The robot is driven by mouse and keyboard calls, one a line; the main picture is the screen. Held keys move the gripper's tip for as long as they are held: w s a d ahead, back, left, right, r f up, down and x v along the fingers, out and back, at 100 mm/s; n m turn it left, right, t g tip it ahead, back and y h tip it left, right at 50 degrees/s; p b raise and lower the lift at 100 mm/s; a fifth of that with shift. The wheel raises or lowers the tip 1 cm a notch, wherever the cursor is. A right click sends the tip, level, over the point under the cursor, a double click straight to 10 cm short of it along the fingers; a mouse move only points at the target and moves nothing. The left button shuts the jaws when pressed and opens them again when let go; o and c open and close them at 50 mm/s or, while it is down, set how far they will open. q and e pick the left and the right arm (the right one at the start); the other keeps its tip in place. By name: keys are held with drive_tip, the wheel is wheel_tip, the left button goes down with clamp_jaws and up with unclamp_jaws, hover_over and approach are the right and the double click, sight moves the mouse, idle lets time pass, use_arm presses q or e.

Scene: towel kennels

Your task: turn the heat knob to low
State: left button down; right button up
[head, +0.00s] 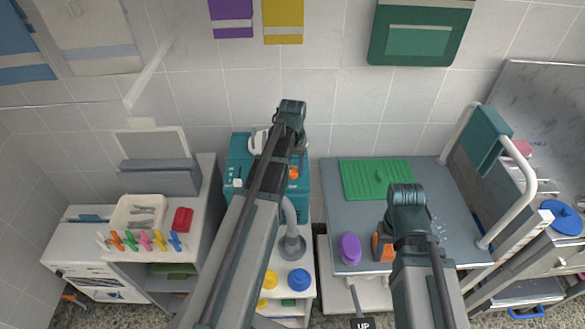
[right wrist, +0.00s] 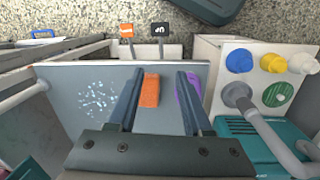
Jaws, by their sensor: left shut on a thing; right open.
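A teal dryer unit (head: 238,165) stands against the tiled wall in the head view, with a grey hose (head: 289,212) in front. A white part (head: 258,141) shows on its top, and a small orange part (head: 294,172) shows to the right of my arm. My left gripper (head: 280,145) is over the white part, shut on what appears to be the heat knob. My wrist and arm hide the knob and its pointer, so its setting cannot be read. My right gripper (right wrist: 160,74) is open above the grey table, with an orange block (right wrist: 150,90) below, between its fingers in view.
The grey table (head: 345,215) holds a green mat (head: 376,179) and a purple oval item (head: 349,248). A white rail (head: 487,236) edges its right side. Yellow (head: 271,279) and blue (head: 299,280) caps sit near the hose end. A shelf unit with colored clips stands left.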

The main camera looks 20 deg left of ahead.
sight(293, 170)
use_arm(q)
drive_tip(key=m, duration=0.6)
idle(0.6)
drive_tip(key=shift+c, duration=1.4)
unclamp_jaws()
drive_tip(key=shift+r, duration=0.1)
wheel_tip(293, 170, up, 14)
drive_tip(key=p, duration=1.3)
drive_tip(key=shift+f+p, duration=0.2)
drive_tip(key=shift+p, duration=0.2)
